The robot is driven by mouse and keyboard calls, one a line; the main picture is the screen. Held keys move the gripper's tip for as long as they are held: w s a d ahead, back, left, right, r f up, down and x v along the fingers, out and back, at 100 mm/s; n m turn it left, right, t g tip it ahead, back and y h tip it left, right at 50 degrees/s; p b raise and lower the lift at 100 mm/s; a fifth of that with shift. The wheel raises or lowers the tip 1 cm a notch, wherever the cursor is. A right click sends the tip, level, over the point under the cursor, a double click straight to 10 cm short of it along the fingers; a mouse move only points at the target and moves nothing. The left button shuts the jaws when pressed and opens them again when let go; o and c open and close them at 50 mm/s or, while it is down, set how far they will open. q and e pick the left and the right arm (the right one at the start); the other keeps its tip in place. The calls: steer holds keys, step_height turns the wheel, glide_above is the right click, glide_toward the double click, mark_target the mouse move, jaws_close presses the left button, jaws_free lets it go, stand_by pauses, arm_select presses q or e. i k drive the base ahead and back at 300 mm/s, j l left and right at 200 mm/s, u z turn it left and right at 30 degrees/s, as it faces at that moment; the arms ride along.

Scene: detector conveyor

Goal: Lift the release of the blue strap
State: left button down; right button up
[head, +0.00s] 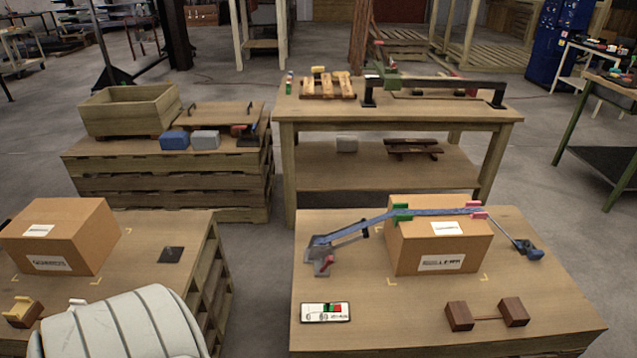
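The blue strap (360,226) runs over the top of a cardboard box (440,248) on the right front table. Its left end slopes down to a grey metal fitting (318,256) with a small red part (328,261), which looks like the release, though it is too small to be sure. Its right end drops to a dark blue fitting (528,249) on the tabletop. A green piece (402,212) and pink pieces (479,213) sit at the box's top edges along the strap. Neither of my grippers is in view.
The strap's table (400,325) also holds a white panel (325,312) with coloured marks and two brown blocks (459,316) joined by a bar. A second cardboard box (60,236) stands on the left pallet table. A workbench (400,113) stands behind.

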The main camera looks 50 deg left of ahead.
mark_target(329, 260)
steer(key=j, duration=0.65)
steer(key=k+j, duration=0.15)
steer(key=j, duration=0.5)
